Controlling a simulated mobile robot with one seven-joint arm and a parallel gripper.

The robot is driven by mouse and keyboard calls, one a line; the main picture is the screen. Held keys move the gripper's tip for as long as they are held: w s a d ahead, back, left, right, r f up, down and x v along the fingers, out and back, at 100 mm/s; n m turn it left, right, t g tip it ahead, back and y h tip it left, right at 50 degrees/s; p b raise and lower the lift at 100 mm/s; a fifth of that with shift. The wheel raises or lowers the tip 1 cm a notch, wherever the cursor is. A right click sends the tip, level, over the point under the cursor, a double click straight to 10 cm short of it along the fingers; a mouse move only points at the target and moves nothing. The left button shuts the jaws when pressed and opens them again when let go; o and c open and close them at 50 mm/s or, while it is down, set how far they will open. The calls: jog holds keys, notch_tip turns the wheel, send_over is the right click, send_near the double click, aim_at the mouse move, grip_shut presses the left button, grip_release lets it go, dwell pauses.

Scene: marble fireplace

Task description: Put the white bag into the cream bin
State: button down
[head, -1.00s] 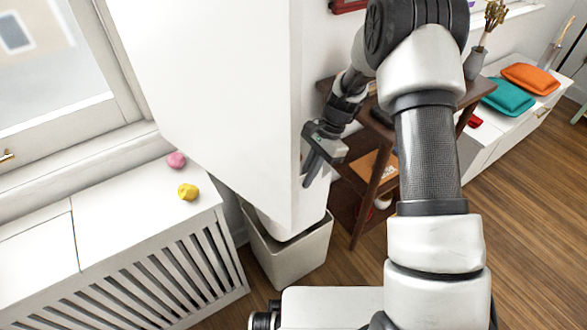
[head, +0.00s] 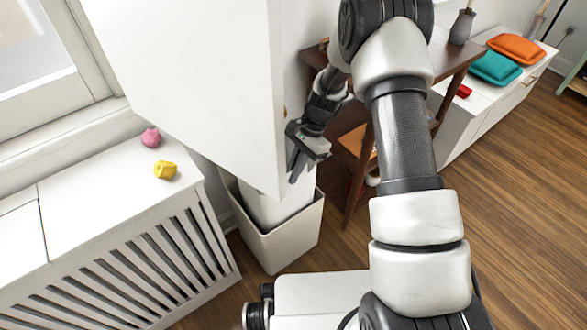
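The cream bin (head: 285,250) stands on the floor beside the slatted white cabinet. A white object, apparently the white bag (head: 272,213), shows inside the bin opening, with a dark gap around its lower part. Its upper part is largely hidden behind a big white block. My gripper (head: 297,174) is just above the bin at the block's right edge, with dark fingers pointing down close to the white object. The frames do not show clearly whether the fingers are open or shut, or whether they touch it.
The big white block (head: 185,85) fills the upper left. Pink (head: 150,137) and yellow (head: 165,170) lumps lie on the slatted cabinet (head: 90,215). A dark wooden table (head: 455,62) stands behind my arm. Wood floor at right is open.

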aim_at(294, 208)
notch_tip(294, 208, down, 19)
jog(key=shift+f, duration=0.1)
dwell(0.8)
jog(key=c, duration=1.9)
grip_release()
jog(key=shift+o, duration=0.2)
jog(key=p+v, duration=0.3)
jog(key=v, duration=1.4)
jog(key=shift+w+d, duration=0.1)
jog(key=shift+d, duration=0.05)
